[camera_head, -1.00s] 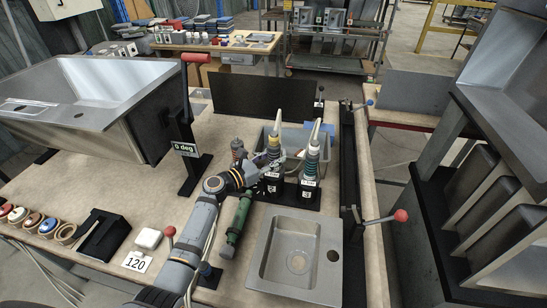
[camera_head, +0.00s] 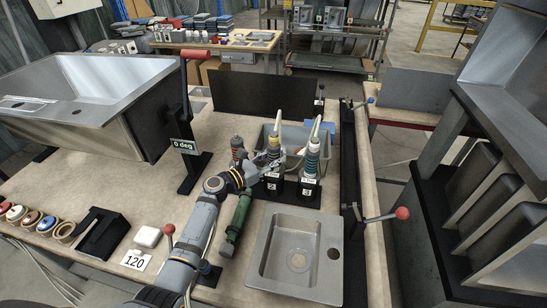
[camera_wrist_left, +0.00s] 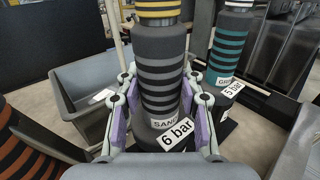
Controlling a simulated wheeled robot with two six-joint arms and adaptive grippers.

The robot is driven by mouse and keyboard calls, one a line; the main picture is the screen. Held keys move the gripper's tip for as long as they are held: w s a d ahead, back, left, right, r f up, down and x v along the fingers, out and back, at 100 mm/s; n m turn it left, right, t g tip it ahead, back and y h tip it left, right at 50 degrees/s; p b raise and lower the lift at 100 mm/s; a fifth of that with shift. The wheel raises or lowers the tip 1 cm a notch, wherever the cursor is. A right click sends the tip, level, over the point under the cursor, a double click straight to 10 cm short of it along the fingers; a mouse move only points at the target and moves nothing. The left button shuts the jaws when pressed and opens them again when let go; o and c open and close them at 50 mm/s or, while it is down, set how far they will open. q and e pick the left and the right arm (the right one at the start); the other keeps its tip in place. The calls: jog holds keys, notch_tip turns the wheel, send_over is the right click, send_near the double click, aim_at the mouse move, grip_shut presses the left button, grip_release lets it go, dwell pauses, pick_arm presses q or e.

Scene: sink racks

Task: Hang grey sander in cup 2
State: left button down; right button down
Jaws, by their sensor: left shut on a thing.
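The grey sander (camera_head: 272,155) stands upright with a yellow band near its top. The left wrist view shows its dark ribbed body (camera_wrist_left: 160,70) and a "6 bar" tag. My left gripper (camera_head: 262,170) is shut on its body, with a purple-padded finger on each side. The sander's lower end is at the black cup marked 2 (camera_head: 271,188); how deep it sits I cannot tell. My right gripper is not in view.
A teal-banded tool (camera_head: 312,155) stands close on the right in cup 3 (camera_head: 308,193). An orange-banded tool (camera_wrist_left: 30,140) is close on the left. A green tool (camera_head: 236,222) lies beside my left arm. A steel sink (camera_head: 262,255) is in front.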

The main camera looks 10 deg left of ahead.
pick_arm(q)
jog(key=shift+r, duration=0.1)
jog(key=c, duration=0.8)
grip_release()
jog(key=shift+o, duration=0.2)
jog(key=shift+f, duration=0.2)
jog(key=shift+s+a, duration=0.1)
jog(key=v, duration=1.1)
jog(key=shift+s+a+r, duration=0.15)
jog(key=shift+s+a, duration=0.05)
jog(key=shift+s, duration=0.15)
